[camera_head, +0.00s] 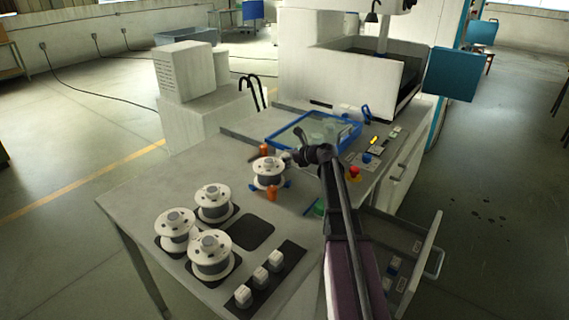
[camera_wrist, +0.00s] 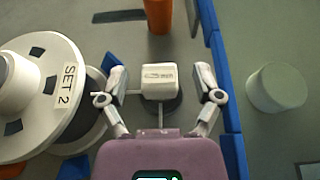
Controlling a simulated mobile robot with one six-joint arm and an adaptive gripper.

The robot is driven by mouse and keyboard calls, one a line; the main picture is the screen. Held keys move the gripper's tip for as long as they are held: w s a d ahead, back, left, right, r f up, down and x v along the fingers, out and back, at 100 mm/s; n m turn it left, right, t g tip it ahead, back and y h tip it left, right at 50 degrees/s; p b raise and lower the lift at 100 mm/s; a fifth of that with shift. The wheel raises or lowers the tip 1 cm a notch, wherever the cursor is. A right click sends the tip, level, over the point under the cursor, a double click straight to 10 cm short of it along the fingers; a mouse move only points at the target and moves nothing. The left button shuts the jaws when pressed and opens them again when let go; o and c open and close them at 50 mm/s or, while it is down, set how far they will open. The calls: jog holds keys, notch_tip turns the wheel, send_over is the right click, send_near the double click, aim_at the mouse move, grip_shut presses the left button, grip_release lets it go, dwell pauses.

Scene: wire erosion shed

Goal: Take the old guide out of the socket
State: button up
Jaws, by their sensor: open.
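In the wrist view a small white block-shaped guide (camera_wrist: 159,80) with dark lettering on top stands on a dark round base. My gripper (camera_wrist: 161,84) is open, with one finger on each side of the guide. Gaps show between the fingers and the guide. In the head view my gripper (camera_head: 298,157) is over the bench beside the mounted spool (camera_head: 268,168). The guide there is hard to make out behind my gripper. The socket is mostly hidden under the guide.
The "SET 2" spool (camera_wrist: 40,95) is close on the left, an orange post (camera_wrist: 158,14) above. A blue tray rim (camera_wrist: 222,75) runs close on the right. Three white blocks (camera_head: 260,277) sit on a dark strip in front. An open drawer (camera_head: 425,250) juts out right.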

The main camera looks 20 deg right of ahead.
dwell(0.5)
grip_shut()
